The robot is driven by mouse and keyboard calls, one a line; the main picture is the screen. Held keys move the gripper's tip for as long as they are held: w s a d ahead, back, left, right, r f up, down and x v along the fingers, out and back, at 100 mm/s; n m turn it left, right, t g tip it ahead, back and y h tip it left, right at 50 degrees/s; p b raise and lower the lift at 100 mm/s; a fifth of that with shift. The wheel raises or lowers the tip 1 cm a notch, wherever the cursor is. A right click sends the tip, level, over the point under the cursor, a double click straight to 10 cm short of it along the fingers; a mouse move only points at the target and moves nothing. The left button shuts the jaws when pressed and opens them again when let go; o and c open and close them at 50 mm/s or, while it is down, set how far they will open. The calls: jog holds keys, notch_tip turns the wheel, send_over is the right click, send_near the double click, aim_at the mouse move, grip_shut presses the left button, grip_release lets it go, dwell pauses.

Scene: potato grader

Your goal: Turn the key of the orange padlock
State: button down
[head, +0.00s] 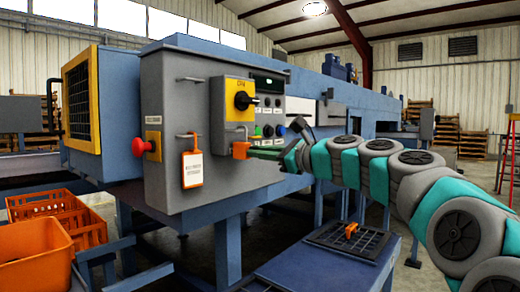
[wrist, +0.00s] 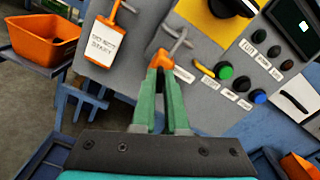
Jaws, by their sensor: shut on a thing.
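My gripper (head: 254,152) reaches in from the right, level with the padlock. In the wrist view the green fingers of my gripper (wrist: 162,72) converge, shut on the padlock's near end. I cannot make out the key; the fingertips hide that spot.
A black rotary switch (head: 242,100) sits above the padlock on the yellow plate (head: 219,112). Buttons, including a green one (wrist: 225,72) and a blue one (wrist: 243,84), are just right. An orange tag (head: 191,168) hangs left, beyond it a red knob (head: 139,147). Orange crates (head: 38,241) stand lower left.

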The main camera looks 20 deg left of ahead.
jog(key=shift+s+f+n+b, duration=0.1)
jog(key=shift+n+b, duration=1.65)
jog(key=shift+n, duration=1.4)
jog(key=shift+f+n+b, duration=0.1)
jog(key=shift+n+b, duration=1.6)
jog(key=shift+n, duration=1.45)
jog(key=shift+r, duration=0.1)
jog(key=c, duration=0.9)
grip_release()
jog(key=shift+c, duration=0.2)
